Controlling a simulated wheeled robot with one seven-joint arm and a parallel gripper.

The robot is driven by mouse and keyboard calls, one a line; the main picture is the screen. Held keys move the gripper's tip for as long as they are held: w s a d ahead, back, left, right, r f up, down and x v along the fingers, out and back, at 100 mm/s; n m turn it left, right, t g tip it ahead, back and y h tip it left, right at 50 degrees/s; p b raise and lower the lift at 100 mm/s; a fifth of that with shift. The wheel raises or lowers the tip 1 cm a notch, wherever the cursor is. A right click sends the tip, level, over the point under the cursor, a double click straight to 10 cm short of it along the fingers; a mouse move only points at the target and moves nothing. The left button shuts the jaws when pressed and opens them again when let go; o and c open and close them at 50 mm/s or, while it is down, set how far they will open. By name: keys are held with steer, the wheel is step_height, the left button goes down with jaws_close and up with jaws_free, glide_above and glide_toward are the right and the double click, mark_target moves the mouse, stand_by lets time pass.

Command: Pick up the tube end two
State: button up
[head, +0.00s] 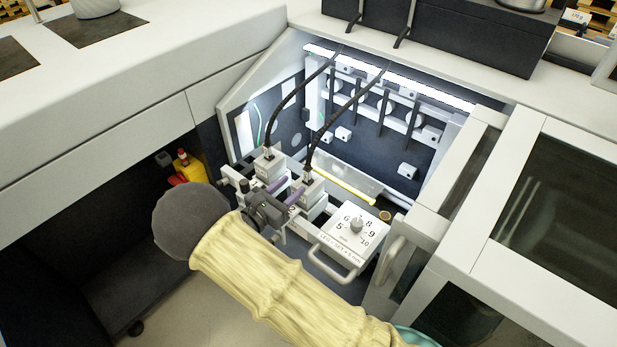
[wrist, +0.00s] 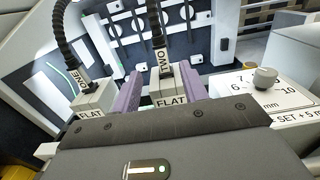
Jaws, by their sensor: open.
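Tube end two (wrist: 165,60) is the lower end of a black ribbed tube with a white label reading "TWO". It stands upright on a pale block marked "FLAT" (wrist: 171,102). In the head view tube end two (head: 308,177) is the right one of a pair. My gripper (head: 286,190) is open, with purple fingers. In the wrist view the fingers of my gripper (wrist: 160,93) stand on either side of the block under tube end two. I cannot tell whether they touch it. Tube end one (wrist: 84,78), labelled "ONE", stands on a similar block at the left.
A white dial plate (head: 350,232) with numbers and a handle lies right of my gripper. An open door (head: 455,180) bounds the right side. Both tubes arch up to the bay's top edge.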

mark_target(306, 176)
steer(key=x, duration=0.4)
steer(key=shift+w, duration=0.1)
steer(key=shift+p+x, duration=0.95)
steer(key=shift+x, duration=1.65)
steer(key=shift+d+f, duration=0.15)
steer(key=shift+d, duration=0.05)
jaws_close()
